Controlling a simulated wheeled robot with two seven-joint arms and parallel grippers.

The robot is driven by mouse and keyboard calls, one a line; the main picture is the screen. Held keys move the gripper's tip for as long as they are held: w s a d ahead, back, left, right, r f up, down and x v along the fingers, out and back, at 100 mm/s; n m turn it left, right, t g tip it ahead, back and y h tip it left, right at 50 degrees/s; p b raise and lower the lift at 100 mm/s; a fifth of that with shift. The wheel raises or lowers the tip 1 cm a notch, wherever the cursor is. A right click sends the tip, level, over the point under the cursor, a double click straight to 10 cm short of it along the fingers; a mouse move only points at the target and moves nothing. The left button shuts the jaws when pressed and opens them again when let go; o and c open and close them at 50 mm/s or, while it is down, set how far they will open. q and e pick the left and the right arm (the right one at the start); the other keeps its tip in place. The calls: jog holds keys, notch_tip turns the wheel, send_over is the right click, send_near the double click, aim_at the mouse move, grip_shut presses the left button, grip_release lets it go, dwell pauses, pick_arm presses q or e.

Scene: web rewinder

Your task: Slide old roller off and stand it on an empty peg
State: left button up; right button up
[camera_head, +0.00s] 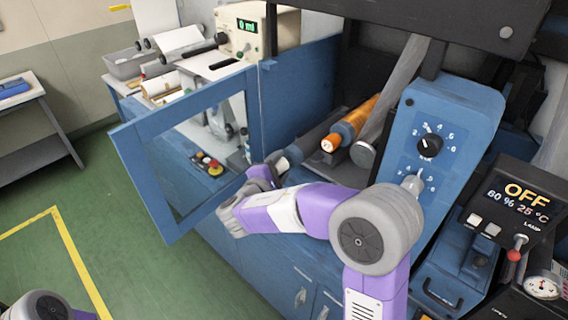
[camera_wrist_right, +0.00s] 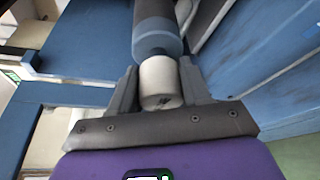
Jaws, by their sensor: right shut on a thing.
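A dark grey roller (camera_head: 312,139) lies inside the blue machine, behind the open door; I take it as the old roller. In the right wrist view the dark roller (camera_wrist_right: 154,12) has a blue-grey collar and a pale end piece. My right gripper (camera_head: 270,172) is at its near end. The right wrist view shows the gripper (camera_wrist_right: 158,84) shut around the pale end piece. The roller's far end is hidden inside the machine. My left gripper is out of view. I cannot make out an empty peg.
An orange roller (camera_head: 353,121) lies close beside the grey one. The open blue door (camera_head: 141,163) with its window stands left of my right gripper. A blue dial panel (camera_head: 440,130) and an OFF display (camera_head: 522,194) are at right. Green floor is clear at left.

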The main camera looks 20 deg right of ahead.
jog(key=shift+s+a, duration=0.1)
jog(key=shift+a, duration=0.2)
jog(key=o, duration=1.6)
jog(key=shift+o, duration=0.2)
jog(key=b+v, duration=0.1)
jog(key=v, duration=0.8)
dwell(0.5)
